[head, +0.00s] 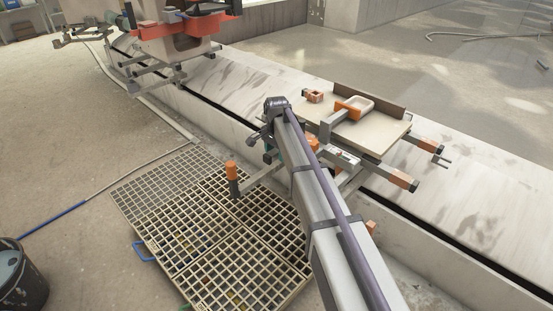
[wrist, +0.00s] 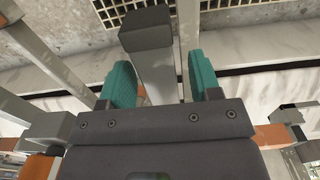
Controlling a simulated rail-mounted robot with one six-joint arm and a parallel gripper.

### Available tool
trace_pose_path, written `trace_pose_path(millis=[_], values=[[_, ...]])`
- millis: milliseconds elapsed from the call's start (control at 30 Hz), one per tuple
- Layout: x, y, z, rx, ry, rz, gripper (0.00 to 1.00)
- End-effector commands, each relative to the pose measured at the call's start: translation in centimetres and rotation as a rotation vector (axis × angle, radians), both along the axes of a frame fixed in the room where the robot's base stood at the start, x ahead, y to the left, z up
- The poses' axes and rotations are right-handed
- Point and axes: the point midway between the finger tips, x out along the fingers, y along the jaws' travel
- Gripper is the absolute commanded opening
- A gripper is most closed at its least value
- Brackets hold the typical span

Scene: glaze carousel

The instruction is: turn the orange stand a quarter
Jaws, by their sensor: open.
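The stand with orange-banded bars (head: 402,180) is at the right of the head view, under a pale board (head: 385,133). One of its grey bars reaches out over the floor grating and ends in an upright orange-and-black post (head: 232,178). My gripper (head: 268,153) is at the near left side of this stand, mostly hidden by my arm. In the wrist view my gripper (wrist: 163,85) has its two teal fingers apart. A grey bar with a dark end block (wrist: 145,27) shows in the gap between them. I cannot tell whether the fingers touch it.
An orange-framed stand (head: 170,40) with side bars is at the upper left. A small orange block (head: 313,96) and a pale frame with an orange part (head: 352,105) lie on the board. A metal grating (head: 210,240) covers the near floor. A dark bucket (head: 25,275) stands at left.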

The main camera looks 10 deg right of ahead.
Motion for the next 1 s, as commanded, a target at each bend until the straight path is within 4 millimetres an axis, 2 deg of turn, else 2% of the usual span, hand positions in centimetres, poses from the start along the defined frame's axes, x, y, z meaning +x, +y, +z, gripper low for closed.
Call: trace_pose_path(millis=[133,700,1000], values=[[0.0,0.0,0.21,0.0,0.0,0.0,0.56],[0.0,0.0,0.19,0.0,0.0,0.0,0.02],[-0.13,0.13,0.19,0.0,0.0,0.005,0.0]])
